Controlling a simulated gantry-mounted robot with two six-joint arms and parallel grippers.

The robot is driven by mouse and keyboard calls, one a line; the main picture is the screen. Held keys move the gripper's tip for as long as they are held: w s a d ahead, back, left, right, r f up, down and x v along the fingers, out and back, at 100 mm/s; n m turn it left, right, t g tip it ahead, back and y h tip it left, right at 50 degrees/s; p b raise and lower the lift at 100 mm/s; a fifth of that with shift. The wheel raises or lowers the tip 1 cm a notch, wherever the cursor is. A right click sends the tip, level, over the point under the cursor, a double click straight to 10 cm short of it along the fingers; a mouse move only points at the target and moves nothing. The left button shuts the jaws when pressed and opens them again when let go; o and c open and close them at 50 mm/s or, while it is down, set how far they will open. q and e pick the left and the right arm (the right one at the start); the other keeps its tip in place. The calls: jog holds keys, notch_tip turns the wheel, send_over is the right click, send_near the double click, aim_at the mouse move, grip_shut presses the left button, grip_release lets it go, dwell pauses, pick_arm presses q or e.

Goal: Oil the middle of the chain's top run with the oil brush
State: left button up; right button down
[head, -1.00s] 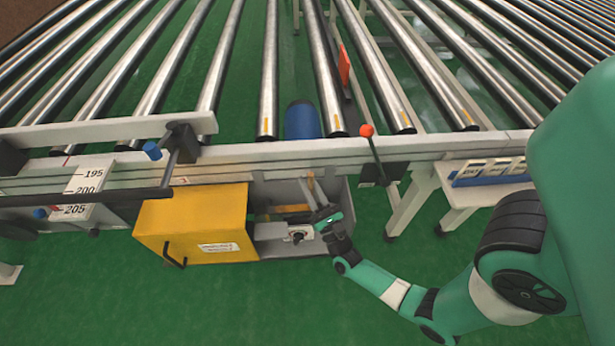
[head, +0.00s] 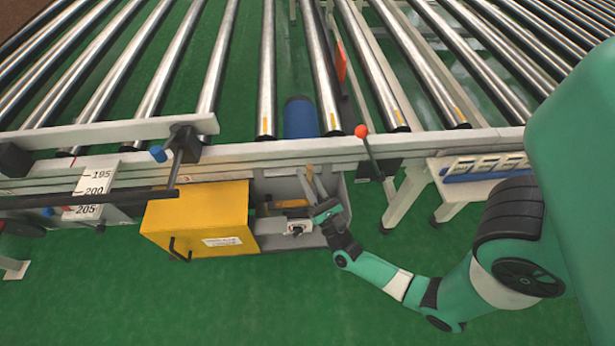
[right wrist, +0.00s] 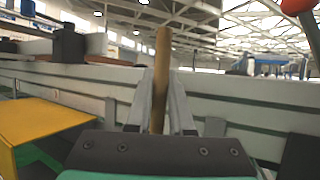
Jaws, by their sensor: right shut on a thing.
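My right gripper (head: 308,178) is in front of the open grey drive housing under the conveyor's side rail. It is shut on a thin wooden handle (right wrist: 161,75), which I take to be the oil brush. The handle stands nearly upright between the fingers in the right wrist view, and its upper end also shows in the head view (head: 309,171). Its bristles cannot be seen. The chain cannot be made out; the housing's inside is partly hidden by my gripper. My left gripper is not in view.
A yellow cover (head: 197,218) with a black handle sits left of the housing opening. The white side rail (head: 240,158) runs just above my gripper. A red-knobbed lever (head: 362,131) stands to the right. A white side table (head: 470,192) is farther right. Green floor in front is clear.

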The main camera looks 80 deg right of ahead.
aim_at(311, 175)
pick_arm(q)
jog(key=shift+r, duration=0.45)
pick_arm(e)
jog(key=shift+r, duration=0.6)
pick_arm(q)
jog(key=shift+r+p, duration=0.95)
jog(key=shift+p, duration=0.1)
pick_arm(e)
jog(key=shift+r, duration=1.45)
